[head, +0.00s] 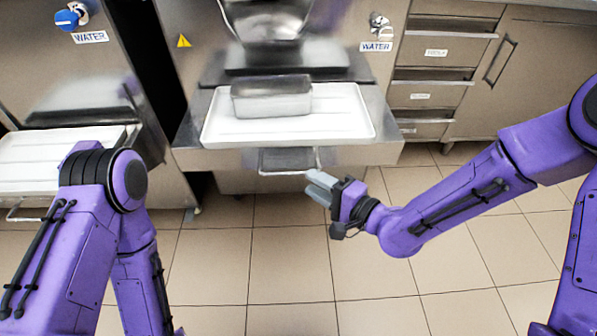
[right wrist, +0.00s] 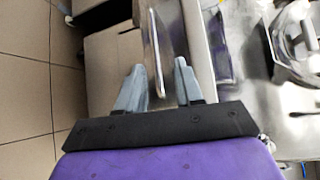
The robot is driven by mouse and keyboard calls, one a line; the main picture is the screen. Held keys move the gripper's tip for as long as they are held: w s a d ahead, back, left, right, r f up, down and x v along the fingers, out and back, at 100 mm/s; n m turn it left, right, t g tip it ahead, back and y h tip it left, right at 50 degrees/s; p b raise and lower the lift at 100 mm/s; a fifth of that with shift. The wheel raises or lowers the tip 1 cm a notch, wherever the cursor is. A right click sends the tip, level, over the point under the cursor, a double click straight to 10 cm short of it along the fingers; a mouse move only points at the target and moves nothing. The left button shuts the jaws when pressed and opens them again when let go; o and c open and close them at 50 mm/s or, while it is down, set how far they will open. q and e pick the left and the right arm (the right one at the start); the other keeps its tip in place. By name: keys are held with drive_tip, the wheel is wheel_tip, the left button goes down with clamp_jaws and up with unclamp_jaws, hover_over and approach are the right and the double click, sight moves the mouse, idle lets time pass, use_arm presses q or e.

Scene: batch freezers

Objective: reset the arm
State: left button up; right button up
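My right gripper (head: 320,186) hangs in front of the middle machine, just below and beside the wire handle at the tray's front. In the right wrist view its two grey fingers (right wrist: 160,68) stand apart with nothing held between them. The edge of the white tray shows beyond the fingers there. My left arm comes in at the left of the head view and bends downward; its gripper is out of the picture.
A metal pan (head: 272,97) sits on the white tray (head: 345,126) under the middle machine's outlet. Another white tray (head: 30,160) is on the left machine. Steel drawers (head: 430,97) stand at the right. The tiled floor (head: 290,262) in front is clear.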

drive_tip(key=v, duration=0.2)
drive_tip(key=shift+s+d, duration=0.15)
drive_tip(key=shift+s, duration=0.05)
